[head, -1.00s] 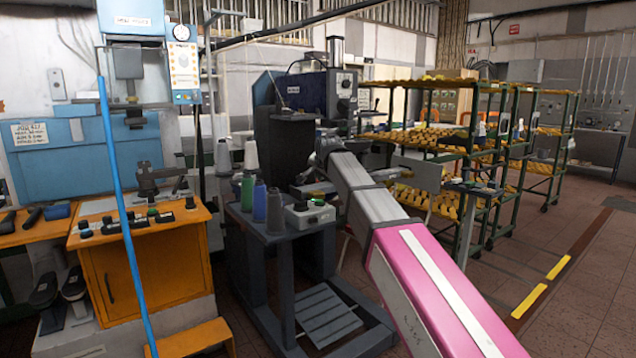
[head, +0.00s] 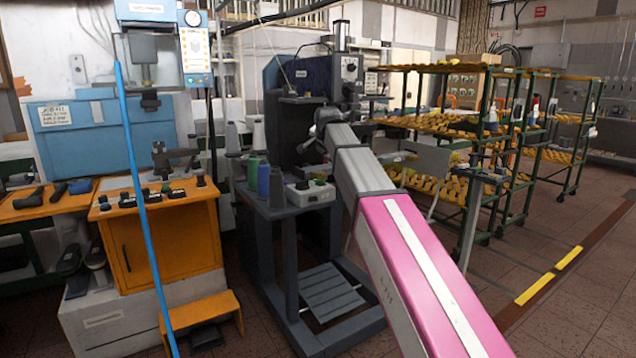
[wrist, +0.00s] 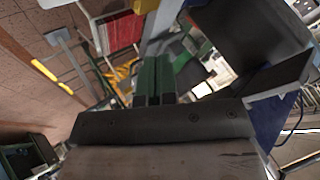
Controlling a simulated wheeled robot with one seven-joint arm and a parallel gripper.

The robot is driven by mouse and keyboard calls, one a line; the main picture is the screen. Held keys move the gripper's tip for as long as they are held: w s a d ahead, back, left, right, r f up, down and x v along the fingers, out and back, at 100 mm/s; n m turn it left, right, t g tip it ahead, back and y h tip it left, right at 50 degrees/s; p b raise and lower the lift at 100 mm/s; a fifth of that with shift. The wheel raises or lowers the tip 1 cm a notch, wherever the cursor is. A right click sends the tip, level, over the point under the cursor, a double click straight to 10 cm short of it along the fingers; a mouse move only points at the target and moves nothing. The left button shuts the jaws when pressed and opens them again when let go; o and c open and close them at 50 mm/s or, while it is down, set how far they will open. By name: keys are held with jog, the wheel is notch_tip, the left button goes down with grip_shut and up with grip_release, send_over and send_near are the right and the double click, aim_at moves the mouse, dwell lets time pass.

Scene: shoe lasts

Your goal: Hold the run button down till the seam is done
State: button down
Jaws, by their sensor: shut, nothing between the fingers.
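A small pale control box (head: 311,195) sits on the dark machine stand (head: 285,212), with a green button (head: 319,183) and a dark knob on top. I cannot read which button is the run button. The dark sewing machine (head: 300,125) stands behind it. My arm's grey end reaches up in front of the machine, above and behind the box in the head view; the fingertips are not clear there. In the wrist view my gripper (wrist: 153,78) has its two green fingers together, empty. They appear apart from the box, and no button shows clearly there. The seam is not visible.
Thread spools (head: 263,178) stand left of the box. An orange cabinet (head: 165,245) with more buttons and a blue press (head: 100,135) are at left. Racks of yellow lasts (head: 440,125) stand at right. Open floor lies at front right.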

aim_at(322, 180)
jog(key=shift+f, duration=0.1)
jog(key=shift+f, duration=4.3)
jog(key=shift+f, duration=0.15)
jog(key=shift+f, duration=0.3)
